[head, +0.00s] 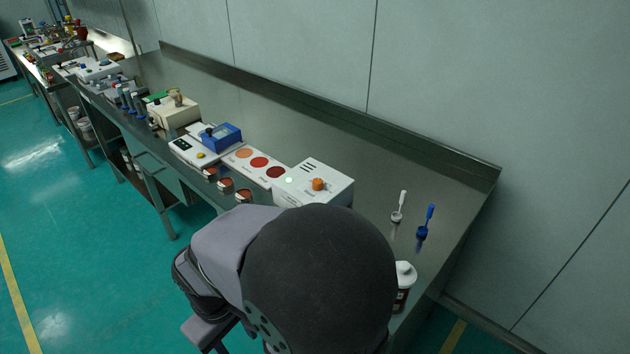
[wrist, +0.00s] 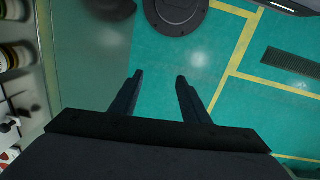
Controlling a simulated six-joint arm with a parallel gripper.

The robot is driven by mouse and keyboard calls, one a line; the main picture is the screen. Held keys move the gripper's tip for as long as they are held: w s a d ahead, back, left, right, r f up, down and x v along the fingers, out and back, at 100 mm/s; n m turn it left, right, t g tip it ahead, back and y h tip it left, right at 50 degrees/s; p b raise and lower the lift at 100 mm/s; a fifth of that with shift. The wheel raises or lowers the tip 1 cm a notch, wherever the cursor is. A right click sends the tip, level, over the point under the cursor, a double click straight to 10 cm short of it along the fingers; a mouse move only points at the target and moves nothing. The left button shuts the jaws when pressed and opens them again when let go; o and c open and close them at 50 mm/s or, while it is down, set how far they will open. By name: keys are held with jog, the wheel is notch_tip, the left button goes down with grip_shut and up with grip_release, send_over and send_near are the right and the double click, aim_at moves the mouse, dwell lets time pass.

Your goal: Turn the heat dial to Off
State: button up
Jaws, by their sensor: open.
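An orange dial (head: 318,184) sits on top of a white box (head: 322,169) at the right part of the bench in the head view. I take it for the heat dial; its setting is too small to read. In the head view my arm hides my gripper and part of the box's front.
The steel bench (head: 350,139) runs from upper left to right. A panel with red circles (head: 259,162) and a blue block (head: 221,136) stand left of the box. A white brush (head: 398,213), a blue brush (head: 424,232) and a lidded jar (head: 402,290) stand at right.

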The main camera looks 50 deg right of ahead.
jog(key=w+d+r+n+g+h+p, duration=0.1)
jog(key=w+d+r+n+h+p, duration=0.2)
jog(key=d, duration=0.6)
jog(key=w+d+r+n+g+h+p, duration=0.1)
jog(key=w+d+n+h, duration=0.3)
jog(key=d, duration=0.5)
jog(key=n+t+h+p, duration=0.1)
jog(key=n+h+p, duration=0.2)
jog(key=n+h, duration=0.45)
send_near(316, 182)
jog(key=d+n+y, duration=0.2)
jog(key=shift+r+p+x, duration=0.2)
jog(key=shift+p+x, duration=0.5)
jog(key=shift+x, duration=1)
jog(key=shift+r+p+x, duration=0.2)
jog(key=shift+p+x, duration=0.45)
jog(key=shift+x, duration=1.05)
jog(key=shift+d+h, duration=0.2)
jog(key=shift+h, duration=0.05)
jog(key=c, duration=1.1)
